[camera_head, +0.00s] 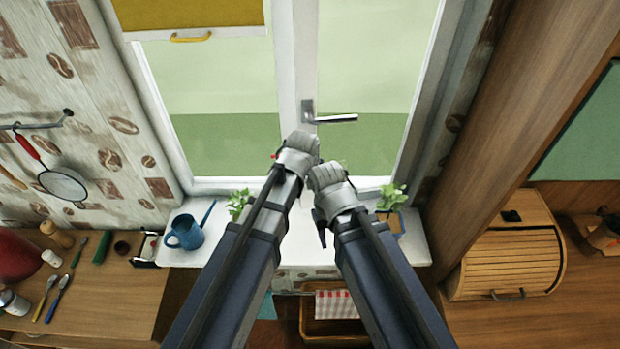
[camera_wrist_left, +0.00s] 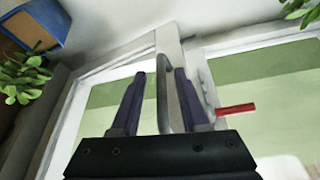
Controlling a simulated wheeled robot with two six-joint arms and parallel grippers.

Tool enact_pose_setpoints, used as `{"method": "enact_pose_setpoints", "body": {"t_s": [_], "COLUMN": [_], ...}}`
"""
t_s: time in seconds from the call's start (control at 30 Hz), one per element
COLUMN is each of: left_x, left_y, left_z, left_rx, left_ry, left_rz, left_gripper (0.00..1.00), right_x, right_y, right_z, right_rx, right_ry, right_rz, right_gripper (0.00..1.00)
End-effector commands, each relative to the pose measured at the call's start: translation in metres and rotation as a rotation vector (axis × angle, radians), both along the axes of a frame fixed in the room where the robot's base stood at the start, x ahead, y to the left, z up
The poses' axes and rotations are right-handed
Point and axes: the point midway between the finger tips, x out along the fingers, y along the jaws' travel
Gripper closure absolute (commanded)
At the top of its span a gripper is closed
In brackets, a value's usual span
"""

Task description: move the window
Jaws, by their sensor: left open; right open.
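The white-framed window (camera_head: 294,60) fills the middle back of the head view and looks closed. Its grey lever handle (camera_head: 337,119) points right from the central upright. In the left wrist view the window frame (camera_wrist_left: 168,42) runs tilted, and a grey bar that looks like the handle (camera_wrist_left: 163,92) stands between the fingers. My left gripper (camera_wrist_left: 160,75) is open around or just in front of this bar; contact cannot be told. In the head view its fingers are hidden behind the wrist. My right gripper (camera_head: 320,225) is open beside the left, below the handle, partly hidden.
The white sill (camera_head: 180,255) bears a blue watering can (camera_head: 190,230) and two green plants (camera_head: 238,204) (camera_head: 391,197), close to my arms. A yellow blind (camera_head: 190,14) covers the upper left pane. A wooden bread box (camera_head: 507,262) stands at right.

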Motion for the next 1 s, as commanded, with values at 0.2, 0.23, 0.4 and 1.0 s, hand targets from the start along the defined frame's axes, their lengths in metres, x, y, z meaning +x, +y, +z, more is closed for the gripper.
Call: {"method": "enact_pose_setpoints", "body": {"t_s": [0.2, 0.23, 0.4, 1.0], "left_x": [0.0, -0.001, -0.004, -0.029], "left_y": [0.0, 0.0, 0.001, 0.006], "left_z": [0.001, 0.002, 0.011, 0.073], "left_rx": [0.0, 0.0, 0.0, -0.001], "left_ry": [0.0, 0.0, 0.0, 0.0], "left_rz": [0.001, 0.001, 0.001, 0.0], "left_gripper": [0.55, 0.55, 0.55, 0.55], "right_x": [0.0, 0.0, 0.0, -0.001], "right_y": [0.0, 0.0, 0.0, 0.0], "right_z": [0.001, 0.002, 0.011, 0.073], "right_rx": [0.0, 0.0, 0.0, 0.001], "right_ry": [0.0, 0.0, 0.0, 0.002], "right_rz": [0.0, 0.0, 0.001, -0.014], "right_gripper": [0.5, 0.5, 0.5, 0.5]}}
